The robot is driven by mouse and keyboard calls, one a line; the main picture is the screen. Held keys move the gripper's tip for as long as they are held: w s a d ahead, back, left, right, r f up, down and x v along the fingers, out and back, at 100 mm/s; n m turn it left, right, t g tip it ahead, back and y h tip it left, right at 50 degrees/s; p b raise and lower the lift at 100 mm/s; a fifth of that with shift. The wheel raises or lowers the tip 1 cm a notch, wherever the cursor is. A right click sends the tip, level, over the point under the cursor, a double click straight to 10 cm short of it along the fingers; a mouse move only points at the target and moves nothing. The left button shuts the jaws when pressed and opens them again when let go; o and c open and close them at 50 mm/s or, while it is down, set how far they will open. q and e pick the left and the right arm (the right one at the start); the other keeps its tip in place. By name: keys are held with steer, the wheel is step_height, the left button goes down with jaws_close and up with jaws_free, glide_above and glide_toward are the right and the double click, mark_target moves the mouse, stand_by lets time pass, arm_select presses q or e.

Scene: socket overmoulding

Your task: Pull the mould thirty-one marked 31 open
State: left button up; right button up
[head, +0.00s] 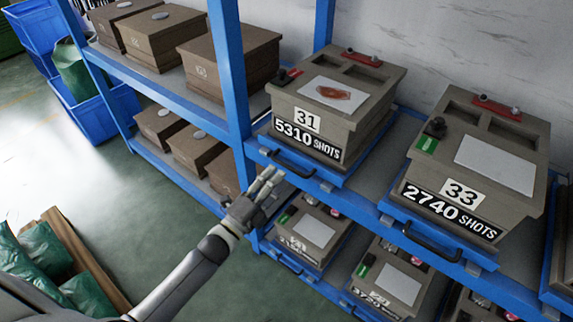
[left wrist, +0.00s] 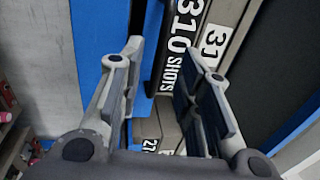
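The mould 31 (head: 345,100) is a grey-brown block marked 31 and 5310 SHOTS, with a white plate bearing a reddish-brown patch on top. It sits on a blue pull-out tray (head: 335,179) on the upper shelf. A black handle (head: 287,164) is on the tray's front. My left gripper (head: 273,178) is just in front of and below this handle. In the left wrist view its fingers (left wrist: 160,68) are open, with a gap between them. The 31 label (left wrist: 214,42) shows beyond them, and a dark bar lies near the gap. Contact cannot be told. My right gripper is not in view.
The mould 33 (head: 478,165) stands to the right on its own tray with a black handle (head: 432,242). More moulds (head: 310,235) sit on the shelf below. A blue rack post (head: 232,90) stands left of mould 31. Green sacks (head: 45,245) lie at lower left.

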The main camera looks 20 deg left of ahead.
mark_target(286, 165)
arm_select(q)
steer(key=shift+x, duration=2.8)
steer(key=shift+f, duration=0.1)
jaws_close()
